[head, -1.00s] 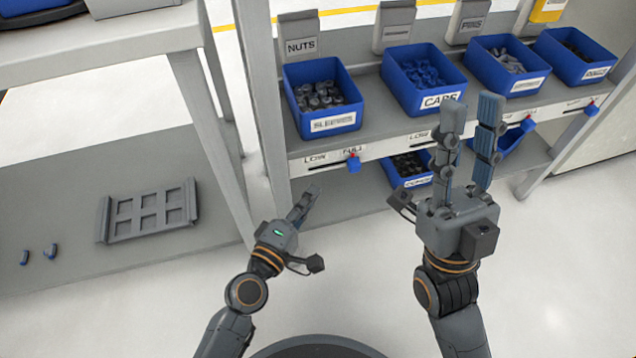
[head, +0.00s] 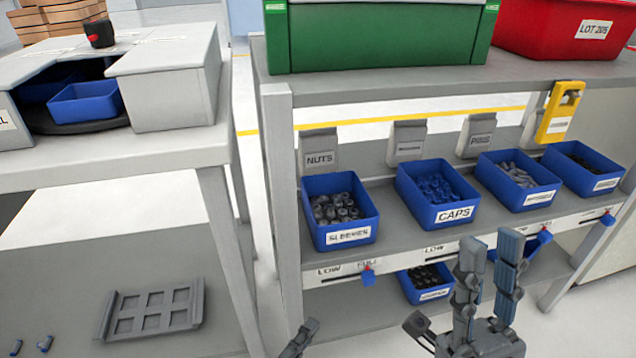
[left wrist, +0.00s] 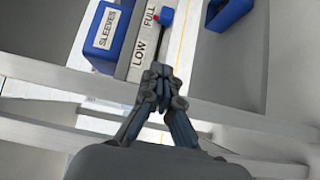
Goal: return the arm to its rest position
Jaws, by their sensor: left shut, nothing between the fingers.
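My left gripper (head: 308,326) shows only its fingertips at the bottom edge of the head view, in front of the rack. In the left wrist view its two fingers (left wrist: 157,72) meet at the tips, shut with nothing between them, near the shelf edge with the LOW and FULL label. My right gripper (head: 491,246) is at the lower right of the head view, its two fingers pointing up and spread apart with nothing between them. The rest of both arms is mostly out of the picture.
A rack shelf (head: 390,236) holds blue bins, including SLEEVES (head: 348,237) and CAPS (head: 455,214). Another blue bin (head: 432,296) sits lower. A bench (head: 205,158) stands left, with a grey tray (head: 187,318) low beneath it. Green (head: 380,40) and red (head: 550,50) crates stand above.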

